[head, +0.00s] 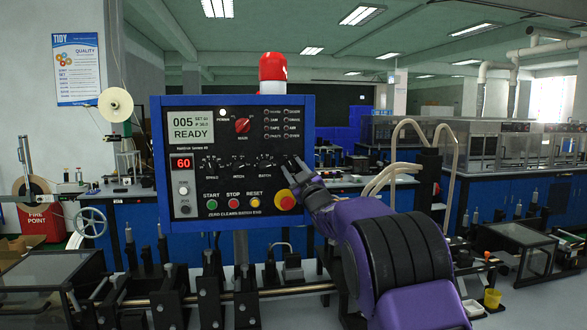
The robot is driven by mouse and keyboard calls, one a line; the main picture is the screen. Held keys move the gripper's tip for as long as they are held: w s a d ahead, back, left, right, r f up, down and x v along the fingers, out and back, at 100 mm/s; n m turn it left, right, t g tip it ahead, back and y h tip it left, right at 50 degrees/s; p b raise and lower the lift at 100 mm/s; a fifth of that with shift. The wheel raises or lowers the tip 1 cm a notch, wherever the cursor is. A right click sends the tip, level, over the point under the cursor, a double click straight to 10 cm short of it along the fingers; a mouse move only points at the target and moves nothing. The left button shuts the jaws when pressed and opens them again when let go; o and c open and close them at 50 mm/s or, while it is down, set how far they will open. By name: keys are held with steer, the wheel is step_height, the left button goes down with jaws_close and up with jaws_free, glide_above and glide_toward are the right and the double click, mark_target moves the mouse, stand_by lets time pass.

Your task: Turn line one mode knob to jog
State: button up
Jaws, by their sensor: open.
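A blue-framed black control panel (222,186) stands upright in front of me in the head view. A row of small black knobs crosses its middle: a left knob (209,163), a middle knob (238,163) and a right knob (265,162). Their labels and pointer settings are too small to read surely, so I cannot tell which is the line one mode knob. A red knob (242,125) sits above them. My gripper (291,166) is open at the panel's right side, right of the right knob. Contact with the panel cannot be told.
Green, red and yellow buttons (232,196) line the panel's lower part, with a red emergency stop (286,200) below my gripper. A small screen (190,124) reads READY. A red beacon (273,72) tops the panel. Machine rails and posts (210,300) stand below.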

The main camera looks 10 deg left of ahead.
steer(key=shift+c, duration=0.3)
jaws_close()
steer(key=shift+m+b, duration=0.3)
steer(key=shift+b, duration=0.1)
steer(key=m+b, duration=0.1)
steer(key=m+t+h+b, duration=0.1)
steer(key=shift+f+b, duration=0.25)
steer(key=shift+b, duration=0.1)
steer(key=m+h+b, duration=0.1)
steer(key=m+b, duration=0.1)
steer(key=m+t+h+b, duration=0.1)
steer(key=m, duration=0.2)
steer(key=shift+s+a+r+m+h+b, duration=0.1)
steer(key=shift+a+m+h+b, duration=0.05)
steer(key=shift+m+h+b, duration=0.2)
steer(key=m+h, duration=0.1)
steer(key=m, duration=0.2)
steer(key=m+h+b, duration=0.1)
steer(key=m, duration=0.1)
steer(key=shift+r+t+h, duration=0.25)
steer(key=shift+t+h, duration=0.1)
steer(key=shift+t, duration=0.05)
steer(key=shift+a+m+h+p, duration=0.1)
steer(key=shift+m+h+p, duration=0.6)
steer(key=shift+m, duration=1.35)
steer(key=shift+h, duration=0.4)
steer(key=shift+o, duration=0.3)
jaws_free()
